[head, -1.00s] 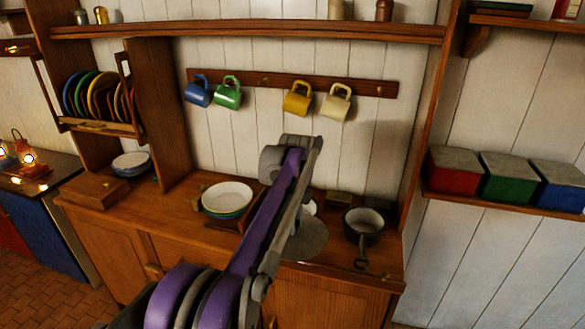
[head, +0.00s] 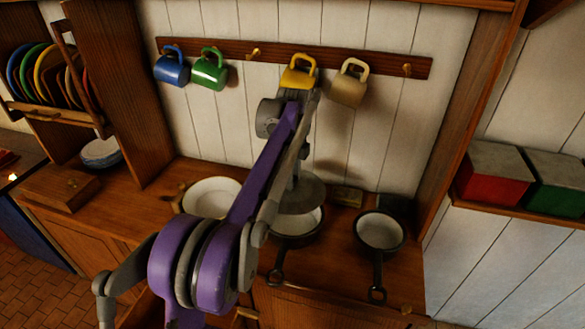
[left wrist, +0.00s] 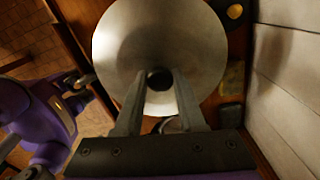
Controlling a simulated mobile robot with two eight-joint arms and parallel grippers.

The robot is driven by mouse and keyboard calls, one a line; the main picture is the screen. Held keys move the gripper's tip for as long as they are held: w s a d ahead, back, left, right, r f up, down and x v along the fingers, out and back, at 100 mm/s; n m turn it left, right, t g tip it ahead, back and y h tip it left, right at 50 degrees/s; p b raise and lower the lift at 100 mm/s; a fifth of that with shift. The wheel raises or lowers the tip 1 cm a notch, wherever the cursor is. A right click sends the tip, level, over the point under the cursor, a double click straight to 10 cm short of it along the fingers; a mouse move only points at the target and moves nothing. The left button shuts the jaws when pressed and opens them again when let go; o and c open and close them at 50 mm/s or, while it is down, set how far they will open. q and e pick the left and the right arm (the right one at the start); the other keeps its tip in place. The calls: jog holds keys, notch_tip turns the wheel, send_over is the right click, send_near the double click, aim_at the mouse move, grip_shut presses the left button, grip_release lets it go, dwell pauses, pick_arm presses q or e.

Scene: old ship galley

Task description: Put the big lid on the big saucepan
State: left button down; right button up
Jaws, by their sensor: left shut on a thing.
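The big lid (head: 300,196) is a round grey metal disc, held roughly level. My left gripper (head: 297,174) is shut on its dark knob (left wrist: 159,79); the lid also fills the upper middle of the left wrist view (left wrist: 125,45). In the head view the lid overlaps the back of a dark saucepan with a pale inside (head: 299,226), whose handle points to the front. The lid looks above the pan and set toward its rear; the exact gap is unclear. I take this pan as the big saucepan. My right gripper is not in view.
A similar dark saucepan (head: 380,231) stands open to the right on the wooden counter (head: 330,270). A white dish (head: 212,194) is at the left, partly behind my arm. Mugs, such as the yellow one (head: 298,72), hang on the rail behind my arm.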

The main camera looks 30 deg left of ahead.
pick_arm(q)
jog(key=shift+s+d+f+b, duration=0.1)
jog(key=shift+s+f+b, duration=0.1)
jog(key=shift+f, duration=0.2)
jog(key=shift+s+d+f+b, duration=0.1)
jog(key=shift+f+b, duration=0.1)
jog(key=shift+f, duration=0.15)
jog(key=shift+f+b, duration=1.1)
jog(key=shift+f, duration=1.3)
jog(key=shift+w+a+f, duration=0.1)
jog(key=shift+w+f, duration=0.05)
jog(key=shift+f, duration=0.5)
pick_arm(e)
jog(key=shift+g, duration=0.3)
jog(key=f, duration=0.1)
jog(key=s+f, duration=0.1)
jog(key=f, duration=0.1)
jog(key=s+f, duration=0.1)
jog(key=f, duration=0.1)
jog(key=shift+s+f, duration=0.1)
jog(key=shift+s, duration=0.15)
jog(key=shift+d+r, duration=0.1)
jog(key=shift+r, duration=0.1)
pick_arm(q)
jog(key=shift+f, duration=0.45)
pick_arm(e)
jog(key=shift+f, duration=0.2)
pick_arm(q)
jog(key=shift+c, duration=2.1)
grip_release()
